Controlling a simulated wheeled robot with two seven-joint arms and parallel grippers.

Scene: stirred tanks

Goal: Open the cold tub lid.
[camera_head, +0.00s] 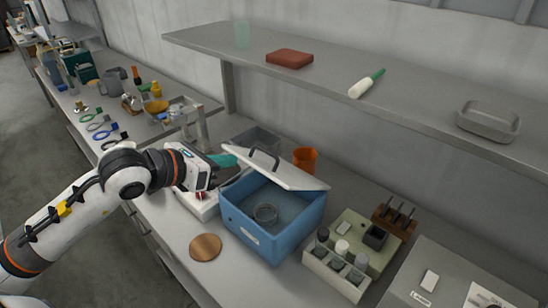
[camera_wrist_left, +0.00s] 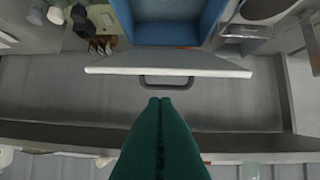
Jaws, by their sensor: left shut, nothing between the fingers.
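The cold tub is a blue box (camera_head: 257,234) on the bench, and it also shows at the top of the left wrist view (camera_wrist_left: 170,34). Its white lid (camera_head: 290,175) is raised and tilted, leaving the tub's front open. A round clear dish (camera_head: 265,214) shows inside. The lid's dark handle (camera_head: 263,156) stands on its upper side. In the left wrist view the lid (camera_wrist_left: 168,66) is seen nearly edge-on, with the handle (camera_wrist_left: 167,83) just beyond my fingertips. My left gripper (camera_head: 229,160), with teal fingers, is shut and empty beside the lid, apart from the handle. My right gripper is in neither view.
An orange cup (camera_head: 305,159) and a grey bin (camera_head: 256,140) stand behind the tub. A rack of jars (camera_head: 338,272) is to its right, a round brown disc (camera_head: 205,247) in front. A shelf (camera_head: 350,85) overhangs the back of the bench.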

